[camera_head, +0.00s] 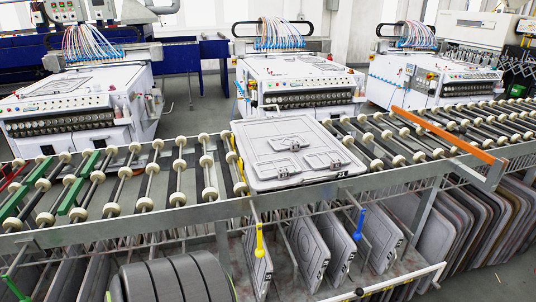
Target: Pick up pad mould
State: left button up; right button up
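The pad mould appears to be the light grey square plate (315,136) lying flat on the roller conveyor, right of the picture's middle. It has rounded corners, engraved outlines, a few small raised metal fittings on its top and a dark number mark on its near edge. Its near edge reaches the conveyor's front rail. Similar plates (308,250) stand on edge in the rack below the conveyor. Neither of my grippers shows in the head view, and nothing visible touches the plate on the rollers.
The roller conveyor (128,208) runs across the view, with bare rollers left and right of the plate. An orange bar (440,134) lies across it at right. Yellow (259,240) and blue (359,224) handles hang at the front. White machines (300,82) stand behind.

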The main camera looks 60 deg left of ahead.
aim_at(289, 141)
jog(key=u, duration=1.7)
